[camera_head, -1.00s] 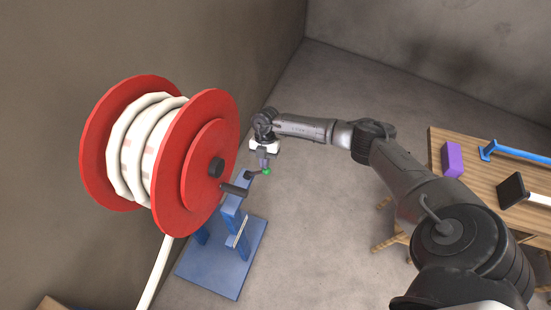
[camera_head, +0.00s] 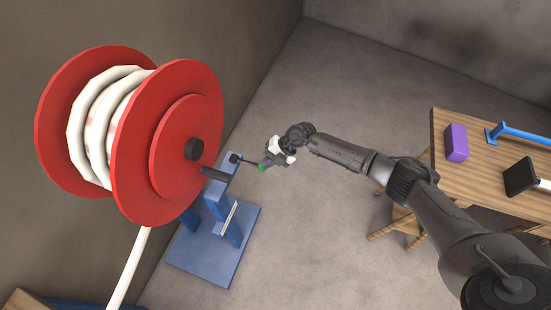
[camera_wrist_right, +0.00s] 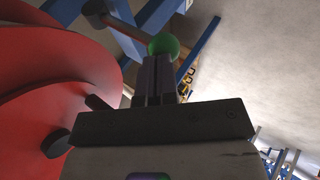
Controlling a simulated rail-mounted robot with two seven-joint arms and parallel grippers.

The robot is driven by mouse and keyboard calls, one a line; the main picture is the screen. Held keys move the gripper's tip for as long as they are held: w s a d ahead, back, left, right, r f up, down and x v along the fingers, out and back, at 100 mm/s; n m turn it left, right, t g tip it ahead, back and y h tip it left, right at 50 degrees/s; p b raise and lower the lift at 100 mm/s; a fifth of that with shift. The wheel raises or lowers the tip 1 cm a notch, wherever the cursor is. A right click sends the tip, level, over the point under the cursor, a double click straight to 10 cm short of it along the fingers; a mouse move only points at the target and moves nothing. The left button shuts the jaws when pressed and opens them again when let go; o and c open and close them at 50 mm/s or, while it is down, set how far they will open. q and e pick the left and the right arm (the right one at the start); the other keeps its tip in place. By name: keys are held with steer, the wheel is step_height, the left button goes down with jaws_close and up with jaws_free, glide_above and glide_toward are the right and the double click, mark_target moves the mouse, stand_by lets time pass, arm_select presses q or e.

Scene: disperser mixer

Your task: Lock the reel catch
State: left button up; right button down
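The red reel (camera_head: 165,150) with white hose stands at the left on a blue stand (camera_head: 215,250). A thin dark catch lever (camera_head: 248,162) sticks out beside the reel hub and ends in a green ball knob (camera_head: 262,167). My right gripper (camera_head: 266,163) is at this knob from the upper right. In the right wrist view the close-set purple-grey fingers (camera_wrist_right: 158,76) have the green knob (camera_wrist_right: 163,44) at their tips, and the gripper appears shut on it. The catch's seat is too small to make out. My left gripper is out of view.
A grey crank handle (camera_head: 217,174) juts from the reel's face close to the lever. A wooden table (camera_head: 480,185) at the right carries a purple block (camera_head: 456,142), a blue part and a black item. The floor between is clear.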

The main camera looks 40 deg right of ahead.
steer(key=shift+f, duration=0.25)
stand_by(0.4)
steer(key=p+v, duration=0.8)
steer(key=v, duration=0.2)
steer(key=shift+p, duration=0.35)
stand_by(0.5)
